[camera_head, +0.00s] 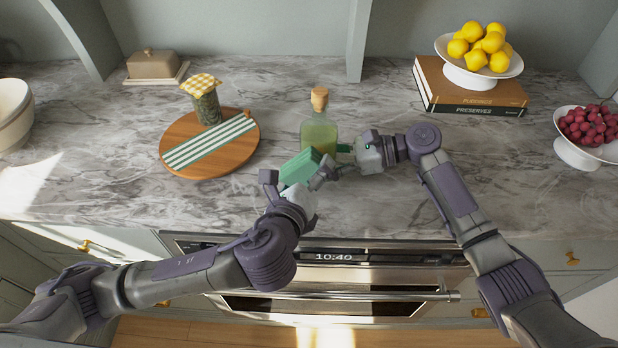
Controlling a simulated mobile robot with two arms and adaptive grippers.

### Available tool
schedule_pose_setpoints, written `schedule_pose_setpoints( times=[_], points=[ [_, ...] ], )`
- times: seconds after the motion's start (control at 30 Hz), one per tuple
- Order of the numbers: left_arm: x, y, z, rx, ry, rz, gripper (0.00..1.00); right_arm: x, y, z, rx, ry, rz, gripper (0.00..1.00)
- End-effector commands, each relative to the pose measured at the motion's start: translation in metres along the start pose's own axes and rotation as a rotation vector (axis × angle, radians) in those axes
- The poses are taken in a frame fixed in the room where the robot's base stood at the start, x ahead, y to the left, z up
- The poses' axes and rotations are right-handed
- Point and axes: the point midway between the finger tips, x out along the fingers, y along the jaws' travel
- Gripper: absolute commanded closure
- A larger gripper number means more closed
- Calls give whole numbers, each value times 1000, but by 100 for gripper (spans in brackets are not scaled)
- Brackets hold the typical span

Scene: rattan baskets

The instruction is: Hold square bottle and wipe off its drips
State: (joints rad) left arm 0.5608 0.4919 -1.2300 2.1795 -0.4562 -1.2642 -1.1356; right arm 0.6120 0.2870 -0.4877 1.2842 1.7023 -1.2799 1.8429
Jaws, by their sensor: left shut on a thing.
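The square bottle (319,133) stands upright on the marble counter, with yellow-green liquid inside and a cork stopper (319,97) on top. My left gripper (297,180) is shut on a green sponge-like block (301,166) and holds it at the near side of the bottle, covering its lower front. I cannot tell whether the block touches the glass. My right gripper (346,154) is at the bottle's right side, its fingertips close to or against the glass. Its grip is partly hidden, and no drips can be made out.
Left of the bottle is a round wooden board (215,166) with a striped cloth (208,142) and a cloth-topped jar (207,105). Books (470,98) under a lemon bowl (478,72) and a bowl of red fruit (577,153) stand at right. The counter's front edge is close, above an oven.

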Motion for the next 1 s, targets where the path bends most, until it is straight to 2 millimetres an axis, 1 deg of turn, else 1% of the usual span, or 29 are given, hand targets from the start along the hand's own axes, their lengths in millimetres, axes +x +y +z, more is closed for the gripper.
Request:
schedule_pose_setpoints(
  times=[0.13, 0.43, 0.6, 0.77, 1.0],
  points=[
    [1, -5, 0, -1, 1, -1, 58, -1, -1, 0, 1, 1, -3, 78],
    [9, -24, -17, -1, 1, -2, 58, -1, -1, 0, 0, 1, -3, 78],
    [12, -31, -24, -1, 2, -3, 58, 0, 0, 0, 0, 1, -2, 78],
    [10, -31, -25, -1, 3, -2, 58, 1, 0, 0, 0, 0, 1, 78],
    [6, -19, -14, 1, 0, 0, 58, 1, 0, 0, 0, 0, 2, 78]
  ],
)
